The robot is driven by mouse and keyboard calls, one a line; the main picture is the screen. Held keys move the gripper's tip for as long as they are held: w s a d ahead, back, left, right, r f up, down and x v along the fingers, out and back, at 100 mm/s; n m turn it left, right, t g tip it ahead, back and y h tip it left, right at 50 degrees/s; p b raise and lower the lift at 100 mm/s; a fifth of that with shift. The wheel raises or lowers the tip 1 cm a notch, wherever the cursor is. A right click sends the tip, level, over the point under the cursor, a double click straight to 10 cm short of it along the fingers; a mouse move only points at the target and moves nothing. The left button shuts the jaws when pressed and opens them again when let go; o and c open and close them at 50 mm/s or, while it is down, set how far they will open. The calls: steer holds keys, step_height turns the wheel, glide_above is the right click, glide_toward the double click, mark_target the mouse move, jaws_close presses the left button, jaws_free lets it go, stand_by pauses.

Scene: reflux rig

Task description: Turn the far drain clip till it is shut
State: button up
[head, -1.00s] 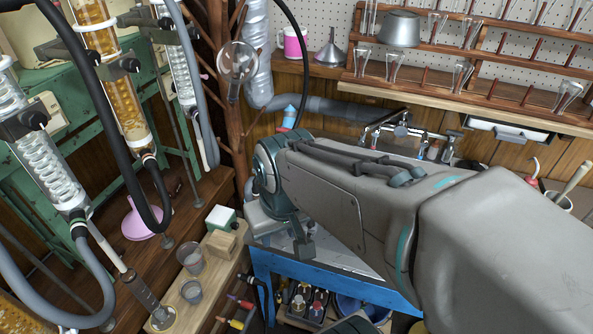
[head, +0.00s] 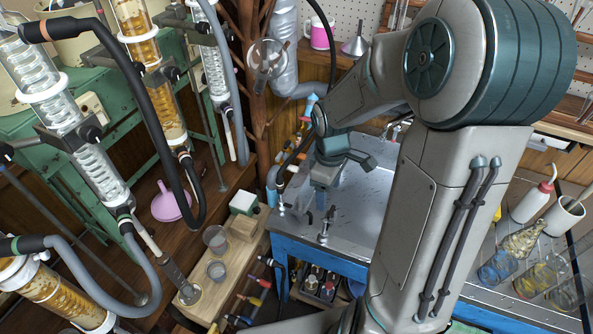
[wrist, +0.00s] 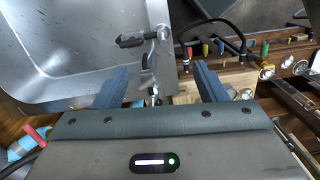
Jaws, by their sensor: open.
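My gripper (wrist: 160,84) is open, its two blue fingers apart and empty, seen over the sink's edge in the wrist view. A metal fitting with a dark handle (wrist: 130,40) shows beyond and between the fingers. Several clips with coloured ends (head: 262,283) stick out from the front of the wooden bench; coloured pieces (wrist: 205,48) also show in the wrist view. I cannot tell which is the far drain clip, or whether it is shut.
The metal sink (wrist: 50,50) lies under the gripper. Glass condensers with hoses (head: 85,150) crowd the left side.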

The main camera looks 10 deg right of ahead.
steer(key=w+d+f+n+y+p, duration=0.1)
steer(key=w+n+y+p, duration=0.35)
steer(key=w+n, duration=0.2)
steer(key=t, duration=0.1)
glide_toward(300, 204)
steer(key=x, duration=0.8)
steer(key=shift+w+d+f+p, duration=0.15)
steer(key=shift+w+d+p, duration=0.05)
steer(key=shift+w+p, duration=0.2)
steer(key=shift+c, duration=0.3)
steer(key=c, duration=0.9)
